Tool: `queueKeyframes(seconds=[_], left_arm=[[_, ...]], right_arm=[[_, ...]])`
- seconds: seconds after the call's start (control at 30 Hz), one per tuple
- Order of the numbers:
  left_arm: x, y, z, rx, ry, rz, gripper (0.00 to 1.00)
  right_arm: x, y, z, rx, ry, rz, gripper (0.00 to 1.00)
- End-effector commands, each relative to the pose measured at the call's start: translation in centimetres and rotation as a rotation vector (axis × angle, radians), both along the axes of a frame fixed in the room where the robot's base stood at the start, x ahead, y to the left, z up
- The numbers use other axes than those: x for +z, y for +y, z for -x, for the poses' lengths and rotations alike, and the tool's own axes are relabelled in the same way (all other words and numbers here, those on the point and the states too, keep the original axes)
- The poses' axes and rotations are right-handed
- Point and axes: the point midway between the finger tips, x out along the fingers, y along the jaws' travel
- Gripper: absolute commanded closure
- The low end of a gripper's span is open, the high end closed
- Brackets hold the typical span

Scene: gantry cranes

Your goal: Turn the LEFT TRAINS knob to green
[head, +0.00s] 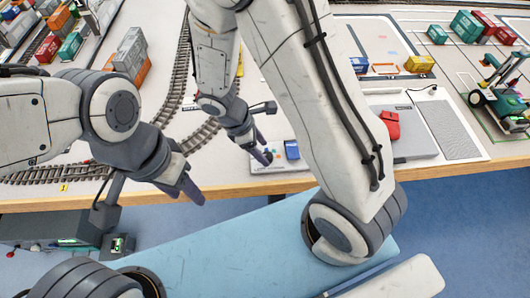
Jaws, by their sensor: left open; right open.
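I cannot make out the LEFT TRAINS knob or its label. A pale control panel (284,169) with small coloured spots lies at the table's front edge, partly hidden by my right arm. My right gripper (264,155) is open over the left end of this panel, its fingers pointing down; I cannot tell whether it touches anything. My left gripper (187,190) is open and empty at the front edge of the table, left of the panel.
A blue block (291,149) sits on the panel. Curved train track (48,174) runs behind my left gripper. Toy containers (470,27) stand at the back.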

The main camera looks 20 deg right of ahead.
Motion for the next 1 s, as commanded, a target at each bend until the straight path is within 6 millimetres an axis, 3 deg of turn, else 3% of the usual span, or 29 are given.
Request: queueKeyframes(seconds=[0.2,0.5,0.57,0.7,1.0], left_arm=[[-0.6,0.0,0.0,0.000,0.000,0.000,0.50],[-0.5,0.0,0.0,0.000,0.000,0.000,0.50],[-0.5,0.0,0.0,0.000,0.000,0.000,0.50],[-0.5,0.0,0.0,0.000,0.000,0.000,0.50],[-0.2,0.0,0.0,0.000,0.000,0.000,0.50]], right_arm=[[-2.0,-0.8,0.2,-0.002,-0.001,0.000,0.29],[-2.1,-0.9,0.2,-0.001,-0.002,-0.001,0.29],[-2.1,-0.9,0.2,-0.001,-0.002,0.000,0.48],[-2.1,-0.9,0.2,-0.001,-0.002,0.000,1.00],[-2.0,-0.9,0.2,-0.030,-0.001,0.000,1.00]])
